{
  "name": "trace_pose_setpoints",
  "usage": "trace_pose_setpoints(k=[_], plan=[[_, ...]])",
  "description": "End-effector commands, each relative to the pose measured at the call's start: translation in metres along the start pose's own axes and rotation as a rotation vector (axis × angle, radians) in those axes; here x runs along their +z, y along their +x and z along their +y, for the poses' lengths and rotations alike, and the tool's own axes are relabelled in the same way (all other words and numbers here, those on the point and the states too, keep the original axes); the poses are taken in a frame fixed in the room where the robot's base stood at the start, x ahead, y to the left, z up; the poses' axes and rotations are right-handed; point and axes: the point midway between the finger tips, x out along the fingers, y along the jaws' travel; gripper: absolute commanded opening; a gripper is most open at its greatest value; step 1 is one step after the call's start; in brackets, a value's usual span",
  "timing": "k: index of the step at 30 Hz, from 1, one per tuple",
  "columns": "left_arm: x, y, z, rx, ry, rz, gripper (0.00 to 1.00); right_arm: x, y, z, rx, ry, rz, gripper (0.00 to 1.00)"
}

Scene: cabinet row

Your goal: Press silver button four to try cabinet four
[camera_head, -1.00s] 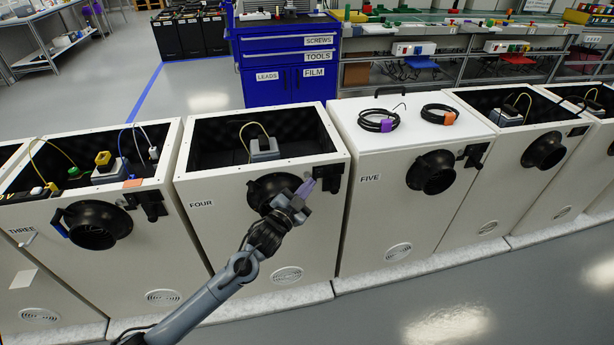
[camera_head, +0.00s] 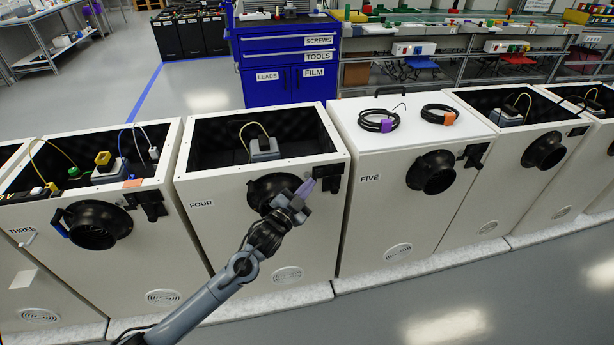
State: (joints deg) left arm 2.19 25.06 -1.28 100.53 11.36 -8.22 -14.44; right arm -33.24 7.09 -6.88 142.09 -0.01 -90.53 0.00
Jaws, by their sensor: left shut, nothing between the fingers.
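Cabinet four (camera_head: 215,235) is a white box with an open top and the label FOUR on its front. A grey device with a yellow cable (camera_head: 264,148) sits inside it. A round black port (camera_head: 262,188) is on its front, with a black latch-like fitting (camera_head: 329,177) to the right. My left gripper (camera_head: 308,187) is in front of the cabinet, between port and fitting, its purplish fingers shut and empty. It covers part of the port. I cannot make out a silver button; it may be hidden or too small. My right gripper is not in view.
Cabinet three (camera_head: 150,250) stands to the left, with cables inside. Cabinet five (camera_head: 370,230) stands to the right, its top closed, with two coiled black cables (camera_head: 379,120) on it. A blue tool cabinet (camera_head: 290,60) is behind. The floor in front is clear.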

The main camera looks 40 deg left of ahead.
Motion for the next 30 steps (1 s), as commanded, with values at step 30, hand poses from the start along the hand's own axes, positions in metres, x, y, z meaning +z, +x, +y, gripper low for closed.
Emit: trace_pose_setpoints(k=[30], plan=[[0.0045, 0.0061, -0.0047, 0.000, 0.000, 0.000, 0.00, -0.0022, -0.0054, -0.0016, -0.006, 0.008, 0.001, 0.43]])
